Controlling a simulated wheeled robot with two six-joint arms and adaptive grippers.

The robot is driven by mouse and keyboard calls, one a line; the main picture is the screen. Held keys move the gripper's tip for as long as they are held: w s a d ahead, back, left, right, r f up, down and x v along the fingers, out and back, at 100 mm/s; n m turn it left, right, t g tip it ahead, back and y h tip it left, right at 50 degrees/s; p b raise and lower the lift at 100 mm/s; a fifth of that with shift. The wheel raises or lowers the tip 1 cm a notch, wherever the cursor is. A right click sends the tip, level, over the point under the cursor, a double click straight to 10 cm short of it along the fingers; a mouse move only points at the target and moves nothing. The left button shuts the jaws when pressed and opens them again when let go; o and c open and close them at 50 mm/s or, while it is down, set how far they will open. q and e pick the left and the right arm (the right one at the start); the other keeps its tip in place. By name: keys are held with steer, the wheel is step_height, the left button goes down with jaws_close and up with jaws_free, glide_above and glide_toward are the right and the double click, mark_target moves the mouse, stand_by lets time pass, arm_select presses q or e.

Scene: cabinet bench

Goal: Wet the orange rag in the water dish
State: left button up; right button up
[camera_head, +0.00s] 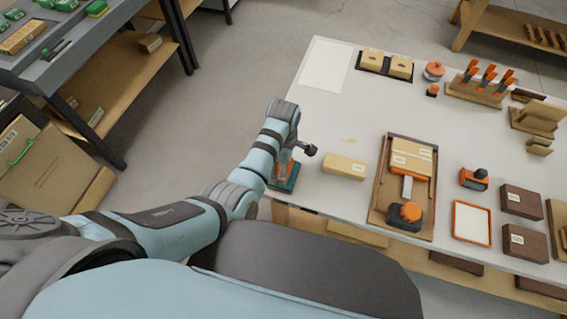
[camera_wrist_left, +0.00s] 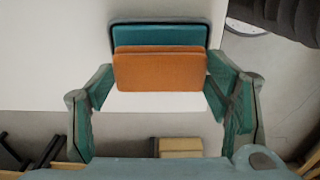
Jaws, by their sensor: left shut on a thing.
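The orange rag (camera_wrist_left: 160,72) is a flat rectangular pad between the fingers of my left gripper (camera_wrist_left: 161,86), which is shut on it. The water dish (camera_wrist_left: 160,35) is a shallow rectangle with teal inside and a grey rim. In the left wrist view the rag overlaps the dish's near part; I cannot tell whether it touches the dish. In the head view the dish (camera_head: 287,183) sits at the bench's left front corner, and my left gripper (camera_head: 284,165) is over it, partly hiding it. My right gripper is not in view.
A tan block (camera_head: 345,167) lies right of the dish. A wooden tray (camera_head: 382,200) with a sanding tool stands further right. Beyond it are an orange-framed pad (camera_head: 472,223) and dark boxes (camera_head: 522,199). The bench top behind the dish is mostly clear, up to a white sheet (camera_head: 326,65).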

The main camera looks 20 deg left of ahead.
arm_select(q)
steer(key=shift+f, duration=0.4)
stand_by(1.5)
step_height(320, 180, up, 5)
steer(key=p, duration=0.4)
steer(key=shift+f+p, duration=0.15)
steer(key=shift+p, duration=0.2)
steer(key=shift+r, duration=1.1)
